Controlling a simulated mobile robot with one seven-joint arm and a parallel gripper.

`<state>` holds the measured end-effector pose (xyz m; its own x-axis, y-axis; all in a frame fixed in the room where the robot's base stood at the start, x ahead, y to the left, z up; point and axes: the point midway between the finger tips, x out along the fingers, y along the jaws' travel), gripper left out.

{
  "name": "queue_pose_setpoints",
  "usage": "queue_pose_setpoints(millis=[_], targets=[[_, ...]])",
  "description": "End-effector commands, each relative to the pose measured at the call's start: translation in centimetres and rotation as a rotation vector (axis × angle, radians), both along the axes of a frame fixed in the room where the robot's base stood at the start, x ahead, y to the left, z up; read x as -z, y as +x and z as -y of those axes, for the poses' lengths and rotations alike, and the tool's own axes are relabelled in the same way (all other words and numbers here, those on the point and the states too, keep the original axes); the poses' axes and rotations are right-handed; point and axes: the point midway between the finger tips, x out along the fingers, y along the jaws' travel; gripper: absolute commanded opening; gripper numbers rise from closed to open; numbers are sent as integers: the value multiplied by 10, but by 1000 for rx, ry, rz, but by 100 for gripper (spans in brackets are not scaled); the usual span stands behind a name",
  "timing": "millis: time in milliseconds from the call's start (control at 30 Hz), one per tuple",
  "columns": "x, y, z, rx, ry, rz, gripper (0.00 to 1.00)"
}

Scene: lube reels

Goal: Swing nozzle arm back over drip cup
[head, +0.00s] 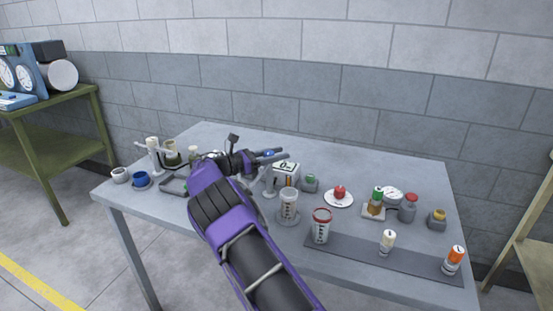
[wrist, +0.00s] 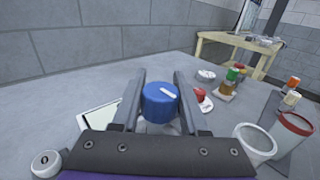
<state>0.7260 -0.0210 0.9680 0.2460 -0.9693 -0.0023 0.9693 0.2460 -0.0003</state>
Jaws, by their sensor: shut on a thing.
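My gripper (head: 272,157) is over the middle of the table and shut on a blue round cap with a pale mark on top (wrist: 160,101), which sits between the two fingers in the wrist view. What lies under the cap is mostly hidden. A pale upright post with a thin side arm (head: 153,152) at the table's left end looks like the nozzle arm. A blue cup (head: 141,180) and a grey-white cup (head: 120,175) stand near its foot; I cannot tell which is the drip cup. My gripper is well to the right of the post.
A clear cup (head: 289,202) and a red-rimmed cup (head: 321,225) stand in front. Small bottles stand on a dark strip (head: 350,251) at right. A red item on a white dish (head: 339,198) lies behind.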

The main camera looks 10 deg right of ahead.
Motion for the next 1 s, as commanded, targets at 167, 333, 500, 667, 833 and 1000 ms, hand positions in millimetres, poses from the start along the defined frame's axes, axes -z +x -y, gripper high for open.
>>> queue_pose_setpoints(millis=[167, 333, 500, 667, 833, 1000], targets=[[0, -1, 0, 26, -2, 1, 0], [-1, -1, 0, 35, -3, 0, 0], [-1, -1, 0, 36, -4, 0, 0], [-1, -1, 0, 35, -5, 0, 47], [-1, -1, 0, 35, -3, 1, 73], [-1, -1, 0, 35, -3, 1, 73]])
